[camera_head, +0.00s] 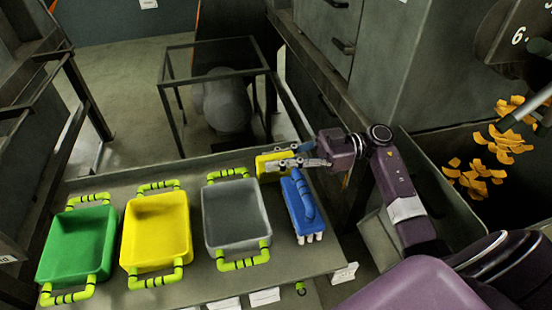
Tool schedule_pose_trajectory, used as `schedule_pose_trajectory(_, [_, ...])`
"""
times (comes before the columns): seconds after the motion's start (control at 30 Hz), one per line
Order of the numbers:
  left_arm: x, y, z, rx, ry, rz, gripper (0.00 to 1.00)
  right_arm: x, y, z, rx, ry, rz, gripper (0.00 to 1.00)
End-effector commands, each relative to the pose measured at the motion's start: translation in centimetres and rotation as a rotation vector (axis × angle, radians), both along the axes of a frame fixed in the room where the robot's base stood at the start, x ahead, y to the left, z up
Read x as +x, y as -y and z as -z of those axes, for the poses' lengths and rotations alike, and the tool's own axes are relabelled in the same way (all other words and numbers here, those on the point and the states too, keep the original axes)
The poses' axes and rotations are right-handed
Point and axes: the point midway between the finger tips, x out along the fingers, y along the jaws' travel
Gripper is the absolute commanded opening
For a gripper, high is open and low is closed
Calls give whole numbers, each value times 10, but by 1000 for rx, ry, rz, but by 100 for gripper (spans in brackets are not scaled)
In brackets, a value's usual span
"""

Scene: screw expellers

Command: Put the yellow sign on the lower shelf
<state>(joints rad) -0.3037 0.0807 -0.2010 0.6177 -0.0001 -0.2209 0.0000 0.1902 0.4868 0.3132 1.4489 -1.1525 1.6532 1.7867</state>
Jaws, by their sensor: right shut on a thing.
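A small yellow piece (270,163), which looks like the yellow sign, is at the far right part of the table (325,250). My right gripper (290,159) reaches in from the right and is shut on it. The sign is at about the height of the tabletop's back edge; I cannot tell whether it touches the table. The gripper's fingers cover part of the sign, and its face cannot be read. The lower shelf cannot be made out clearly under the tabletop. My left gripper is not in view.
A blue brush (300,205) lies just in front of the gripper. A grey tray (236,240), a yellow tray (157,260) and a green tray (76,270) stand in a row to the left. A dark metal frame (215,46) stands behind the table. Orange pieces (480,175) lie in a bin at right.

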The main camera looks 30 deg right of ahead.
Motion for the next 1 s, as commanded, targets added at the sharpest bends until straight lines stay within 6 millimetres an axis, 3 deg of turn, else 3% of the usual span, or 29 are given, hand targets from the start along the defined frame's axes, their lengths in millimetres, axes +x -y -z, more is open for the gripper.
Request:
schedule_pose_trajectory(0.23, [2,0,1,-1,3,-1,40,0,0,3,-1,0,-1,0])
schedule_pose_trajectory(0.27, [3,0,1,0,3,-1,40,0,0,3,-1,0,-1,13])
schedule_pose_trajectory(0.43, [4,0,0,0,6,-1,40,0,0,2,-1,0,0,30])
schedule_pose_trajectory(0.77, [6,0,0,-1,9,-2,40,0,2,-1,-1,0,1,30])
schedule_pose_trajectory(1.0, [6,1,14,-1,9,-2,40,-9,37,4,-5,-3,1,30])
